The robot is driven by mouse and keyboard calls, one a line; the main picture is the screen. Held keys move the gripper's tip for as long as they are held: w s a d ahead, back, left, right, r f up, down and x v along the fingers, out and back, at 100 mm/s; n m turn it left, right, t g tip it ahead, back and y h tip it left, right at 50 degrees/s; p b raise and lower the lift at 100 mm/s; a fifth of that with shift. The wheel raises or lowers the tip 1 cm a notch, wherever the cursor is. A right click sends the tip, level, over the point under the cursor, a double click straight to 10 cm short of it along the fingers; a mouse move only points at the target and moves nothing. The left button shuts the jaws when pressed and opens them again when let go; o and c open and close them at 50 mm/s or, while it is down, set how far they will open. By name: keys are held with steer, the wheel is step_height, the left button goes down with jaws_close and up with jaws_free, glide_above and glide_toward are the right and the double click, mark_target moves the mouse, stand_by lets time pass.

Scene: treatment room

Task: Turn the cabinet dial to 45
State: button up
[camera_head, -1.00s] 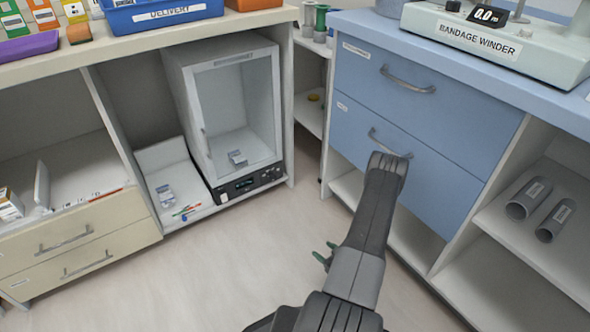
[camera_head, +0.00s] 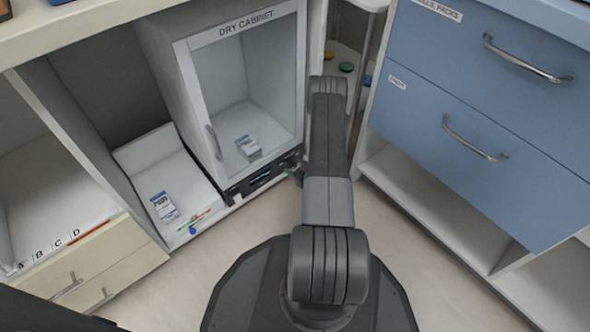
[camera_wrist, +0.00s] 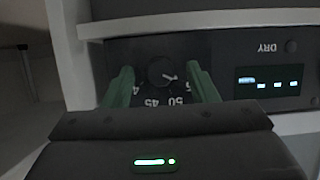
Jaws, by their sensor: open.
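The dry cabinet (camera_head: 190,95) stands at the middle left, with its dark control panel (camera_head: 250,183) under the glass door. In the wrist view the round black dial (camera_wrist: 161,70) is on that panel, which appears upside down. Its white pointer mark points to the lower right of the picture, nearer the 50 than the 45. My gripper (camera_wrist: 160,76) is open, with one green finger on either side of the dial; I cannot tell whether they touch it. In the head view my gripper (camera_head: 296,168) is at the panel's right end, and my arm hides the dial.
A lit display (camera_wrist: 268,84) is beside the dial on the panel. A blue drawer unit (camera_head: 480,120) with metal handles stands to the right. Cream drawers (camera_head: 100,265) are at the left.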

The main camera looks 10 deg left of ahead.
steer(key=shift+w+a+f, duration=0.1)
steer(key=shift+w+a, duration=0.1)
steer(key=shift+a, duration=0.1)
steer(key=shift+c, duration=0.2)
steer(key=c, duration=0.9)
steer(key=shift+c, duration=0.2)
